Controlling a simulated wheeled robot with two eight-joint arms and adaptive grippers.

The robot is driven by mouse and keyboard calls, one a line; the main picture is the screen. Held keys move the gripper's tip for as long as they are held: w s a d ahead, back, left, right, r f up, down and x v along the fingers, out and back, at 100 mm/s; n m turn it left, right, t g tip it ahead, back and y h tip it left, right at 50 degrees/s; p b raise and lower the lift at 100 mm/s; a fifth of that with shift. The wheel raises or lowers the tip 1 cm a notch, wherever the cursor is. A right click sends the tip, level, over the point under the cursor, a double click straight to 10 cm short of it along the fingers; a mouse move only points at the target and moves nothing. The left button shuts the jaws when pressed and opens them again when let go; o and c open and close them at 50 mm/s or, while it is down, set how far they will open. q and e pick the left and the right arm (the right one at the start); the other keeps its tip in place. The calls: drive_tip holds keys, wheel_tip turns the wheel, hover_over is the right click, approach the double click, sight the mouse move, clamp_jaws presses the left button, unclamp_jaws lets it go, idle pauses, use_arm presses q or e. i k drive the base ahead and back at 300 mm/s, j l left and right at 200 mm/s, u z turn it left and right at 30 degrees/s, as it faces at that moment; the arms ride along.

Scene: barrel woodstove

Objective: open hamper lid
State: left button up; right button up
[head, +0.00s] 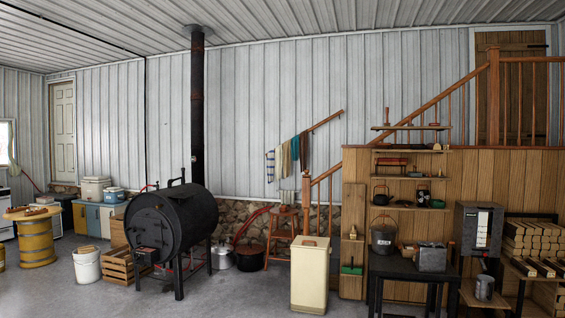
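A tall cream hamper (309,280) stands upright on the floor, right of centre in the head view. Its lid (310,242) lies flat across the top and looks closed, with a small darker mark near its middle. Neither of my grippers shows in this view, and nothing touches the hamper from the front.
A black barrel stove (172,222) stands to the left, with pots (250,257) and a reddish stool (282,236) between it and the hamper. A dark table (408,267) stands close on the right. The floor in front is clear.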

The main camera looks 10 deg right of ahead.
sight(300, 241)
drive_tip(key=i+l+z, duration=0.45)
drive_tip(key=i, duration=0.6)
drive_tip(key=i+z, duration=0.4)
drive_tip(key=i, duration=3.15)
drive_tip(key=i+l+u, duration=0.1)
drive_tip(key=i+u, duration=0.15)
drive_tip(key=i, duration=0.3)
drive_tip(key=i+l+u, duration=0.3)
drive_tip(key=i, duration=0.25)
drive_tip(key=i+l+u, duration=0.25)
drive_tip(key=i, duration=0.3)
drive_tip(key=i+l+u, duration=0.25)
drive_tip(key=i+l, duration=0.2)
drive_tip(key=i, duration=0.05)
